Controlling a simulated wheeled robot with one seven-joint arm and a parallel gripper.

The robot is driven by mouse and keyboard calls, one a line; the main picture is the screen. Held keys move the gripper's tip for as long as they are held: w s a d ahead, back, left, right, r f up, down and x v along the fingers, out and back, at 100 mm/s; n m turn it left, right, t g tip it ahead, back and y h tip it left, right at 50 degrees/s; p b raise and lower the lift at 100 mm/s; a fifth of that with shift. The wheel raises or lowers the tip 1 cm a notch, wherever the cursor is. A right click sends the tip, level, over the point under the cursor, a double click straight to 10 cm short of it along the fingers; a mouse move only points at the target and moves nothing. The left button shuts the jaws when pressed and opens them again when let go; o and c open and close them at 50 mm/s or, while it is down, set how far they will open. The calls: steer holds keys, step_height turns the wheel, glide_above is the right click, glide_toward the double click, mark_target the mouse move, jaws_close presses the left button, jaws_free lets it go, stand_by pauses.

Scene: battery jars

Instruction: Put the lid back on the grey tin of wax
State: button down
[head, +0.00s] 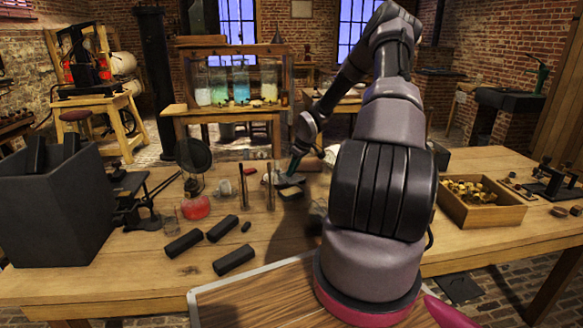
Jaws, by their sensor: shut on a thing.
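My gripper (294,166) is at the far middle of the workbench, pointing down, small in the head view. It is shut on a small grey piece (286,181) that looks like the lid; its exact shape is hard to make out. A darker grey, low shape (291,192) lies just under and in front of the fingertips. I cannot tell whether this is the tin of wax, or whether the held piece touches it. My arm hides part of the bench to the right of the gripper.
Upright rods (270,187) and a glass with red content (195,207) stand left of the gripper. Black blocks (234,260) lie nearer. A dark box (58,215) is at left, a wooden tray of brass parts (480,208) at right. Bare bench (130,272) lies front left.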

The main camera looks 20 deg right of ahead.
mark_target(294, 178)
steer(key=shift+f, duration=2.55)
steer(key=shift+f, duration=0.1)
stand_by(0.4)
steer(key=shift+c, duration=1.1)
jaws_free()
steer(key=shift+r, duration=3.5)
